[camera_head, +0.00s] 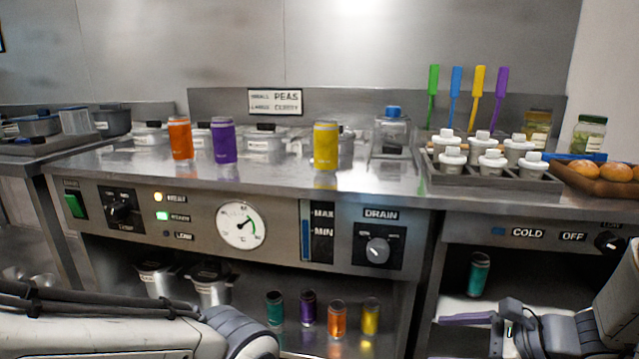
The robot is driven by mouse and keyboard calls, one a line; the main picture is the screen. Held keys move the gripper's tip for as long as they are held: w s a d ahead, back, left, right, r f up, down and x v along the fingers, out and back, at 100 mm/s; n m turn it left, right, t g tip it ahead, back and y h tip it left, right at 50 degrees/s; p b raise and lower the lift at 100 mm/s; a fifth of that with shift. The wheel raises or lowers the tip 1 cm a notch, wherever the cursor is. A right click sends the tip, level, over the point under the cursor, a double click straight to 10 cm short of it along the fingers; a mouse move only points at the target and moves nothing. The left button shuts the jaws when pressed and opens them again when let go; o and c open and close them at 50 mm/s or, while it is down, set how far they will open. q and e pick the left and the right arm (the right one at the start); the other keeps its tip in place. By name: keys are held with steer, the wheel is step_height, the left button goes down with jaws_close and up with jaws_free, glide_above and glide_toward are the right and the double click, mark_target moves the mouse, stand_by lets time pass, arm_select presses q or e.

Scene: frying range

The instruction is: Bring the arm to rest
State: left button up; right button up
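My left arm (110,335) comes in along the bottom left and its rounded joint (238,332) shows, but its gripper is outside the picture. My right arm (612,295) comes in from the lower right. Part of my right gripper (485,320) shows at the bottom right, in front of the lower shelf and pointing left. It is cut off by the bottom edge, so its opening is unclear. No held thing can be made out in it.
Orange (180,138), purple (223,140) and yellow (325,145) canisters stand on the steel counter (270,182). A tray of white-lidded jars (480,182) and a bread tray (608,190) stand at the right. Several smaller canisters (337,320) stand on the shelf below.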

steer(key=s+a+n+g, duration=0.7)
steer(key=a+n, duration=0.3)
steer(key=a, duration=0.3)
steer(key=s+a+n+h, duration=0.35)
steer(key=s+n, duration=0.25)
steer(key=n, duration=0.4)
steer(key=s+a+n+h, duration=0.35)
steer(key=s+n, duration=0.25)
steer(key=n, duration=0.4)
step_height(320, 180, up, 35)
steer(key=p, duration=3.5)
steer(key=shift+d+h, duration=0.4)
steer(key=shift+d, duration=0.05)
